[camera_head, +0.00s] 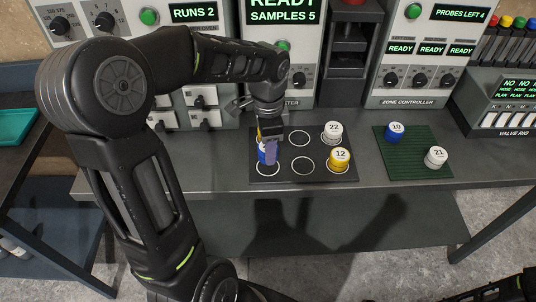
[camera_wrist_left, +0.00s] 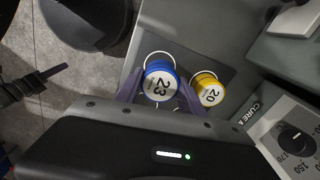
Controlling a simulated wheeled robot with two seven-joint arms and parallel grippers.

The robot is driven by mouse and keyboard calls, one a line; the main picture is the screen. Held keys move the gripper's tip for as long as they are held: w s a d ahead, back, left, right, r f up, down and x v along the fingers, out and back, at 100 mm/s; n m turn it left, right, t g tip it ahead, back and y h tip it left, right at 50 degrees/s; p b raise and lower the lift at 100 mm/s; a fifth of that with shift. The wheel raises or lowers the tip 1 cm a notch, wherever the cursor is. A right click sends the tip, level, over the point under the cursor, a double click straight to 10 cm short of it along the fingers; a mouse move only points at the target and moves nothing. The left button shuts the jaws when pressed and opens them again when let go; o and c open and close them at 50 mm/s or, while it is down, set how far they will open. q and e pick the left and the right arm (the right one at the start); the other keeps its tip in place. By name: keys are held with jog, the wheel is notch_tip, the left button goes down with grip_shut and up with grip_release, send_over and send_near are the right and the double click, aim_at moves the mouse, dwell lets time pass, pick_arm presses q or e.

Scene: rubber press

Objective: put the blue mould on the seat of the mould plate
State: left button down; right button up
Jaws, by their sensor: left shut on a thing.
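A blue mould with a white top marked 23 (camera_wrist_left: 160,84) is between the purple fingers of my left gripper (camera_wrist_left: 158,92), which is shut on it. In the head view the left gripper (camera_head: 267,150) holds the blue mould (camera_head: 261,156) upright at the front left ringed seat of the dark mould plate (camera_head: 302,178). The white ring shows around its lower edge; I cannot tell if its base touches the plate. A second blue mould marked 10 (camera_head: 394,131) stands on a green ribbed mat (camera_head: 410,168).
A yellow mould marked 20 (camera_wrist_left: 208,92) stands close beside the held one. White mould 22 (camera_head: 332,132) and yellow mould 12 (camera_head: 340,158) stand on the plate's right. The two middle rings are empty. White mould 21 (camera_head: 436,157) is on the mat. Machines line the back.

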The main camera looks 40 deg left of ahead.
pick_arm(q)
jog(key=shift+f, duration=1.85)
jog(key=shift+f, duration=0.2)
jog(key=c, duration=0.7)
grip_release()
jog(key=shift+r, duration=0.15)
notch_tip(320, 180, up, 12)
jog(key=shift+r, duration=0.1)
